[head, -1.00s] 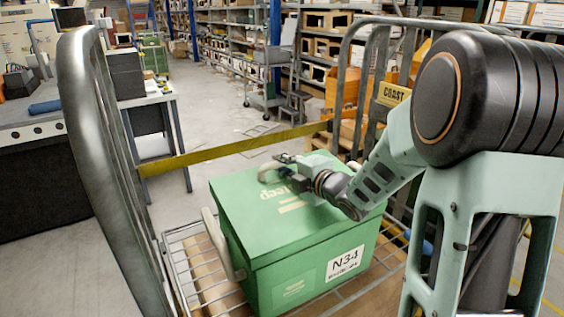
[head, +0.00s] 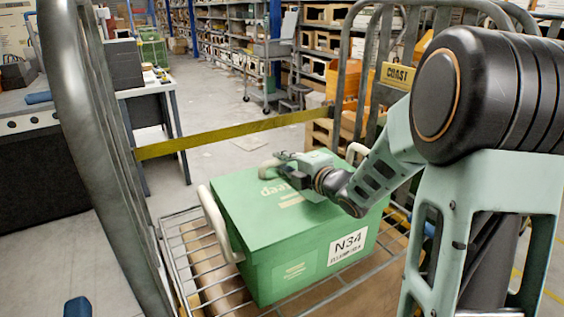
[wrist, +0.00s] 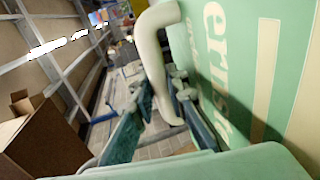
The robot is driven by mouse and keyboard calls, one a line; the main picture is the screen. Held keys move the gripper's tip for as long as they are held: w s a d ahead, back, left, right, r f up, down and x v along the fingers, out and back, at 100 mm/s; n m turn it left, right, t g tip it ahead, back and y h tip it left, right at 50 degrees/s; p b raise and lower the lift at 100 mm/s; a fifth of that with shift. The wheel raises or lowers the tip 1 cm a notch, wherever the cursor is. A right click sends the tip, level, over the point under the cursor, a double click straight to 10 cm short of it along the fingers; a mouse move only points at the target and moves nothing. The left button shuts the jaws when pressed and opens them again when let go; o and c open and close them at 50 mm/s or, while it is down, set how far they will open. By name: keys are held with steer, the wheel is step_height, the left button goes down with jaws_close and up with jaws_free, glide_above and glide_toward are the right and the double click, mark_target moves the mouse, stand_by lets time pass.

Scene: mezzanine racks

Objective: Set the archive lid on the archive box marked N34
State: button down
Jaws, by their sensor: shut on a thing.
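The green archive lid (head: 275,199) lies over the top of the green archive box (head: 291,285), roughly lined up with it. Whether a thin gap remains between them I cannot tell. The box's front carries a white N34 label (head: 347,247). In the wrist view, the pale handle (wrist: 155,60) runs down between the fingers of my gripper (wrist: 165,112), beside the green printed surface. The fingertip contact is partly hidden.
The box stands in a wire-decked cart (head: 180,250) with grey tubular end frames (head: 88,130). A yellow strap (head: 235,136) crosses behind the box. A workbench (head: 40,130) stands at left. Shelving racks (head: 235,40) stand farther back, beyond open floor.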

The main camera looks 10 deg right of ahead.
steer(key=c, duration=1.8)
jaws_free()
steer(key=shift+s, duration=0.1)
steer(key=v, duration=1.2)
steer(key=shift+r, duration=0.1)
